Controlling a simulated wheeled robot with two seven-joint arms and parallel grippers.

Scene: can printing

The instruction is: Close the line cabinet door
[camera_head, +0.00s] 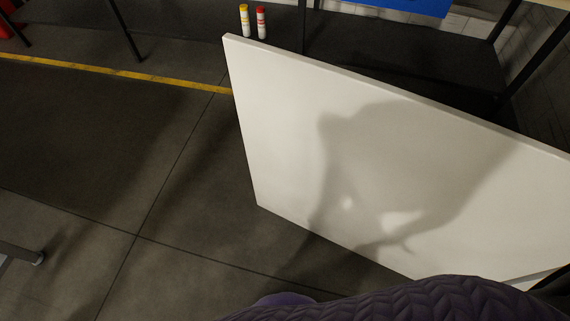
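A large white door panel (290,130), which looks like the cabinet door, stands open across the middle and right of the head view. Its free upper corner is at the upper left and it runs to the right edge of the picture. A dark shadow of a robot shape falls on its face. The cabinet body cannot be made out for certain. Neither of my grippers shows in this view. A purple padded shape at the bottom edge appears to be part of my own body.
Two small bottles, one yellow-capped (244,20) and one red-capped (262,22), stand behind the door's corner. A dark table or shelf (400,60) is at the back right. Dark floor left of the door is clear, with a yellow line (120,72) across it.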

